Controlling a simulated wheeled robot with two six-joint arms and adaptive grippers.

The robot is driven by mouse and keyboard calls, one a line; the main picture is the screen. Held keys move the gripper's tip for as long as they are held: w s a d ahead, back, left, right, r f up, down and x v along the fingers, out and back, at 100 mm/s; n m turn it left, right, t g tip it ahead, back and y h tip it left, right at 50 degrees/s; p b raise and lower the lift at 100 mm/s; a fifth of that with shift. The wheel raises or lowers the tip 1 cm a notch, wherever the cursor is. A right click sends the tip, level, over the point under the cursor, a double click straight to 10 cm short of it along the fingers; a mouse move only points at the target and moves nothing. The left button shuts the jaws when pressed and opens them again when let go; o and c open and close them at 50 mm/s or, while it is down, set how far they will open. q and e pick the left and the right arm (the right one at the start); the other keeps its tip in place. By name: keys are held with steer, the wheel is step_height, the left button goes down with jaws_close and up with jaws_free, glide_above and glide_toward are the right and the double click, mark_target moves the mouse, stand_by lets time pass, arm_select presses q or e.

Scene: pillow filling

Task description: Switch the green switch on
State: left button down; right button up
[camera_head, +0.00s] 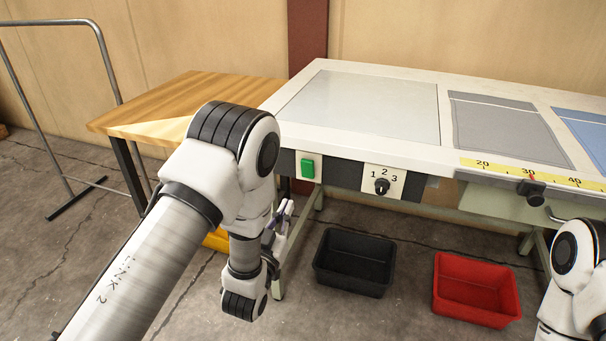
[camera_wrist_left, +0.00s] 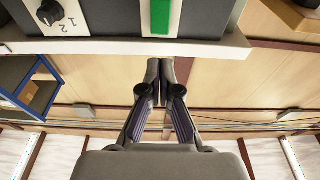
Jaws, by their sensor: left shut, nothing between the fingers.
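The green switch (camera_head: 308,168) sits on a pale plate on the dark front panel of the white-topped table. In the left wrist view, which looks upside down, the green switch (camera_wrist_left: 161,17) is at the top edge and partly cut off. My left gripper (camera_head: 287,208) is mostly behind my own wrist in the head view, below and left of the switch. In the left wrist view, the left gripper (camera_wrist_left: 160,84) has its fingers together and empty, apart from the switch and in line with it. My right gripper is out of view; only part of that arm shows.
A numbered black dial (camera_head: 382,186) sits right of the switch. A wooden table (camera_head: 165,100) stands at the left. A black bin (camera_head: 355,262) and a red bin (camera_head: 476,289) are on the floor. A yellow ruler (camera_head: 540,175) with a slider runs along the table's front edge.

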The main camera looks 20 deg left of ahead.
mark_target(306, 165)
arm_select(q)
steer(key=w, duration=0.4)
steer(key=w+r, duration=0.1)
steer(key=w, duration=0.3)
steer(key=w+r+b, duration=0.1)
steer(key=w, duration=0.2)
steer(key=shift+w+d+r, duration=0.15)
steer(key=shift+w, duration=0.25)
steer(key=p, duration=0.1)
steer(key=r+p, duration=0.1)
steer(key=shift+w+r+g+p, duration=0.25)
steer(key=shift+w+g+p, duration=0.05)
steer(key=shift+g+p, duration=0.1)
steer(key=shift+s+f+b, duration=0.1)
steer(key=shift+f+b, duration=0.2)
steer(key=shift+f, duration=0.2)
